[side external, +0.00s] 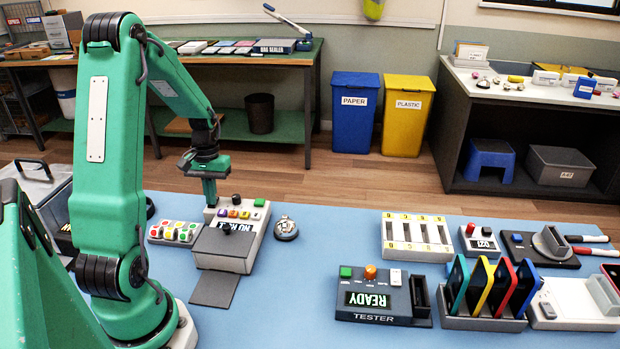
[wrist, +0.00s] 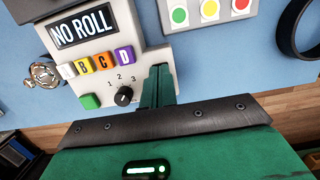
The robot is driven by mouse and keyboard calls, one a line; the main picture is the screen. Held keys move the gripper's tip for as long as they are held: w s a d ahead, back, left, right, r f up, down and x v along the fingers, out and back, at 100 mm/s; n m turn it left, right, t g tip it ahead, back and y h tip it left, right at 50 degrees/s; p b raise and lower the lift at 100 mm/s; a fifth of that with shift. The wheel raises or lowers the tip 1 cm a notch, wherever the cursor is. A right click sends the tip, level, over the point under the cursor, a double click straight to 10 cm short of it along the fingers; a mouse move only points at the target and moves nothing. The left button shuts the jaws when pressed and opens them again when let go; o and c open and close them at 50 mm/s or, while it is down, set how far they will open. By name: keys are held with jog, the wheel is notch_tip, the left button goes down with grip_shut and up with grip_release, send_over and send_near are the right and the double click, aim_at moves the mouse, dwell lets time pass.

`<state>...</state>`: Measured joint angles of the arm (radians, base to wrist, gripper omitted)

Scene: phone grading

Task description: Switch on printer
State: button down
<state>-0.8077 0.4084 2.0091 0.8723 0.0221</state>
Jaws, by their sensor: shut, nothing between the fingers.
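The printer (side external: 226,245) is a grey box on the blue table, with a dark front part and a sloped panel. In the wrist view its display (wrist: 85,28) shows NO ROLL in white on black. Below the display is a row of lettered buttons (wrist: 104,61), then a green button (wrist: 89,101) and a black knob (wrist: 123,95) marked 1, 2, 3. My gripper (side external: 210,202) is shut and empty, pointing down at the printer's back left corner. In the wrist view its fingertips (wrist: 159,72) are right beside the knob and hide that panel corner. I cannot tell whether they touch it.
A pad of coloured buttons (side external: 176,232) lies left of the printer, and a silver bell (side external: 286,229) stands to its right. A tester (side external: 374,299) showing READY and a rack of coloured phones (side external: 483,317) stand farther right. Blue table is clear between bell and tester.

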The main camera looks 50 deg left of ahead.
aim_at(219, 197)
jog(key=shift+w+a+f, duration=0.2)
jog(key=shift+w+a, duration=0.35)
jog(key=shift+r, duration=0.15)
notch_tip(219, 197, up, 14)
jog(key=w+a, duration=0.1)
jog(key=shift+w+a, duration=0.15)
dwell(0.6)
jog(key=d+r+m+t+y, duration=0.1)
jog(key=d+r+m, duration=0.15)
jog(key=d, duration=0.55)
jog(key=d+r+m+t+y, duration=0.1)
jog(key=d+r+m+t, duration=0.15)
jog(key=d, duration=0.65)
jog(key=s+d+m+t, duration=0.3)
jog(key=s+d, duration=0.3)
jog(key=d, duration=0.6)
jog(key=shift+d+r+m+h, duration=0.15)
jog(key=shift+d+m+h, duration=0.25)
jog(key=shift+m, duration=0.1)
